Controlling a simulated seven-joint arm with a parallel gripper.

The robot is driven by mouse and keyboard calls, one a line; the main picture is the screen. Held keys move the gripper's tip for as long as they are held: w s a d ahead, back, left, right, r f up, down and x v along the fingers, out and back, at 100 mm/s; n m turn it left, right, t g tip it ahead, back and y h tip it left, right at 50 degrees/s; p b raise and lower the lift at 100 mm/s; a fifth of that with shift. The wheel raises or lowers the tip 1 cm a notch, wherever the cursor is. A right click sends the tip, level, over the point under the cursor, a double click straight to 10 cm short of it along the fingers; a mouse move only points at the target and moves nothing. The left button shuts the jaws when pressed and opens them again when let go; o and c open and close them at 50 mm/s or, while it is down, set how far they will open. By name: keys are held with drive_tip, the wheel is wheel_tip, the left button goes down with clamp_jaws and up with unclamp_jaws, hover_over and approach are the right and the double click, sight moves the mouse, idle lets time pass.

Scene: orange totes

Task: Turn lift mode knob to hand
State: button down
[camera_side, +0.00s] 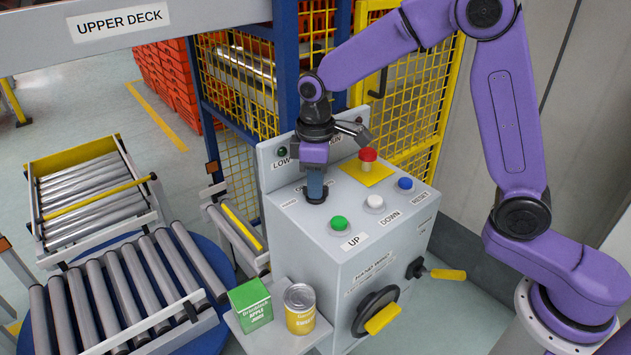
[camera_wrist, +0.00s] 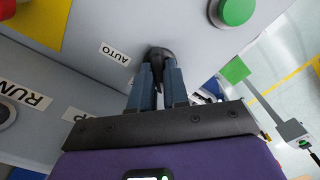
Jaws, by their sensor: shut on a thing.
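The lift mode knob (camera_wrist: 158,54) is a black selector on the sloping top of the grey control box (camera_side: 345,245). My gripper (camera_side: 316,196) reaches down onto it near the box's left edge. In the wrist view, the blue-grey fingers of my gripper (camera_wrist: 158,72) are shut on the knob, one on each side of its narrow handle. The AUTO label (camera_wrist: 115,54) is beside the knob, to its left in the wrist view. A small label (camera_side: 289,203) lies left of the knob in the side view, too small to read surely. My fingers hide most of the knob there.
A red button on a yellow plate (camera_side: 367,173) and the green UP (camera_side: 339,223), white DOWN (camera_side: 375,201) and blue RESET (camera_side: 405,183) buttons stand close by. A juice carton (camera_side: 251,305) and yellow can (camera_side: 300,312) sit on a side shelf. Yellow mesh fencing stands behind.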

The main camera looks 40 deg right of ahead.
drive_tip(key=c, duration=1.1)
unclamp_jaws()
wheel_tip(320, 180, up, 18)
drive_tip(key=shift+f, duration=0.25)
drive_tip(key=s+d+f+n, duration=0.1)
drive_tip(key=s+d+f, duration=0.2)
drive_tip(key=s, duration=0.6)
drive_tip(key=s+d+f+n, duration=0.1)
drive_tip(key=s+d+f, duration=0.2)
drive_tip(key=s+f, duration=0.3)
drive_tip(key=s+d+f+n, duration=0.1)
drive_tip(key=s+d+f, duration=0.3)
drive_tip(key=s, duration=1)
drive_tip(key=shift+s+d+f, duration=0.1)
drive_tip(key=shift+s+f, duration=0.1)
drive_tip(key=shift+f, duration=0.65)
